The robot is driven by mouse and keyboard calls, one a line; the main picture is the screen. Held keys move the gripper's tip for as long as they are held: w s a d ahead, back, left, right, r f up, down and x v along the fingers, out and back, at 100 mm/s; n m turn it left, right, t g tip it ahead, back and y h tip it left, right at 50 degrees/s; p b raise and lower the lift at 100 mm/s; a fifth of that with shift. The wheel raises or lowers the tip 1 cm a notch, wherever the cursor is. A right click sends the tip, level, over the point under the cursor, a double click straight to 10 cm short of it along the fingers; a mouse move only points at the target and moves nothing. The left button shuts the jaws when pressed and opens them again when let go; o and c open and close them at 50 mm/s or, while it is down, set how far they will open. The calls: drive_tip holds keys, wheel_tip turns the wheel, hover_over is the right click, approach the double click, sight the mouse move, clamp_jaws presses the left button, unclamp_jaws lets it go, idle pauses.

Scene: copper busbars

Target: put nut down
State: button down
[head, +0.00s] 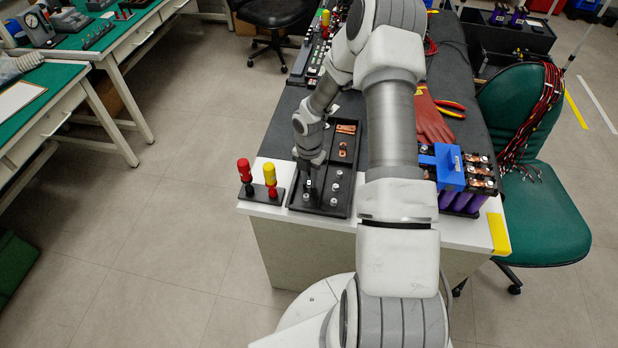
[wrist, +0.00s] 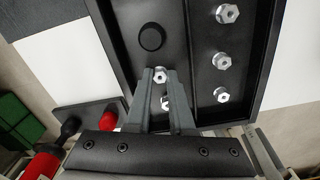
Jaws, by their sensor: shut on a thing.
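The black tray (head: 344,209) lies at the near end of the bench, and several silver nuts stand in it. In the wrist view, three nuts, one of them the middle nut (wrist: 221,60), form a column on the right of the tray (wrist: 261,80). My gripper (wrist: 159,72) is low over the tray's left compartment, its fingers closed around a silver nut (wrist: 160,76) near the tips. Another silver piece (wrist: 163,103) shows between the fingers. A round black disc (wrist: 150,37) lies just beyond the tips. I cannot tell whether the held nut touches the tray floor.
A stand with a red-handled tool (head: 243,170) and a yellow-handled tool (head: 270,174) is close left of the tray. Copper pieces (head: 345,129) lie in the tray's far part. A blue and purple battery block (head: 449,168) and red gloves (head: 431,120) are to the right.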

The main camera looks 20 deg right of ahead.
sight(309, 182)
drive_tip(key=c, duration=0.8)
unclamp_jaws()
wheel_tip(309, 182, up, 12)
drive_tip(key=p, duration=0.1)
drive_tip(key=shift+r+p, duration=0.2)
drive_tip(key=shift+p, duration=0.1)
